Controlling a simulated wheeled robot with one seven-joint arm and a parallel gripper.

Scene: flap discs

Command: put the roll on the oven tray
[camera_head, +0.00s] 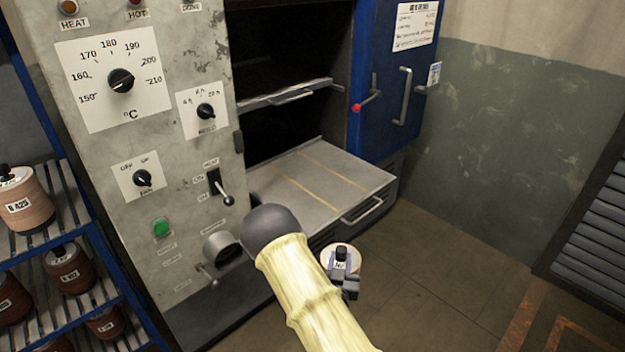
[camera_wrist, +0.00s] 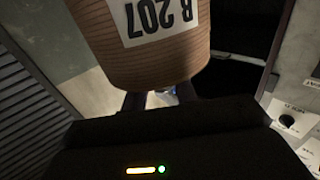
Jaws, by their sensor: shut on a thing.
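The roll is a brown ribbed cylinder with an upside-down "B 207" label, filling the top of the wrist view (camera_wrist: 188,58). In the head view only its pale top shows (camera_head: 354,257), in front of the oven tray and a little right of my arm. My gripper (camera_head: 344,272) is shut on the roll; its dark fingers also show in the wrist view (camera_wrist: 160,98). The oven tray (camera_head: 290,185) is a flat grey shelf with two yellowish lines and a front handle, sticking out of the open oven. It is bare. My arm hides its front left corner.
The blue oven door (camera_head: 390,90) stands open on the right. An upper tray (camera_head: 285,95) sits inside the oven. The control panel (camera_head: 140,120) is on the left. A blue rack (camera_head: 75,215) with several rolls stands far left. Floor to the right is clear.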

